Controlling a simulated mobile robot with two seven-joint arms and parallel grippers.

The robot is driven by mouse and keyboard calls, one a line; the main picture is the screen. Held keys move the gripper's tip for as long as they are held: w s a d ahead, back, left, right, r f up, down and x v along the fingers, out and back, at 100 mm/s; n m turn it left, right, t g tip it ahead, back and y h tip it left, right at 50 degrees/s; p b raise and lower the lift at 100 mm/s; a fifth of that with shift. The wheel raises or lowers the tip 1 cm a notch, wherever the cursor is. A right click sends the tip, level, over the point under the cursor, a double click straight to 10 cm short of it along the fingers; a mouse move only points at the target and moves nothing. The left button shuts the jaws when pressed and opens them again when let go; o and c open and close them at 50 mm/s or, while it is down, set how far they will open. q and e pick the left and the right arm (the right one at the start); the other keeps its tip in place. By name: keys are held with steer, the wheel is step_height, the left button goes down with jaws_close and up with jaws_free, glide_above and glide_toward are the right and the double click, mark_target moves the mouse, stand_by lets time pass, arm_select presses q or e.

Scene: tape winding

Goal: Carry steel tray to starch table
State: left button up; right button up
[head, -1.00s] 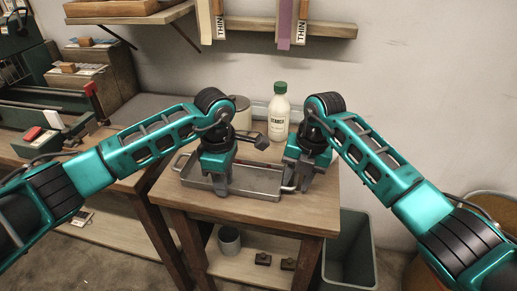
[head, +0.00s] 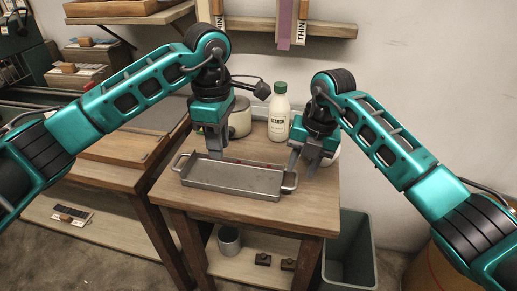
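The steel tray (head: 232,184) is a shallow grey rectangular tray with a loop handle at each end. It rests on the small wooden starch table (head: 262,215), in front of the white starch bottle (head: 278,115) with a green cap. My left gripper (head: 216,155) points down over the tray's back left part and holds nothing that I can see; its finger gap is unclear. My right gripper (head: 303,171) is open, with its fingers apart, just behind and above the tray's right handle (head: 290,181). I cannot tell whether it touches the handle.
A pale canister (head: 240,121) stands behind the tray, partly hidden by my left gripper. A white rounded item shows behind my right gripper. A grey bin (head: 350,245) stands right of the table. A metal cup (head: 229,241) sits on the lower shelf. Another workbench adjoins at left.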

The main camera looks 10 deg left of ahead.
step_height(320, 180, up, 7)
steer(key=d, duration=0.1)
steer(key=shift+d+r, duration=0.15)
steer(key=shift+r, duration=0.05)
steer(key=shift+s, duration=0.1)
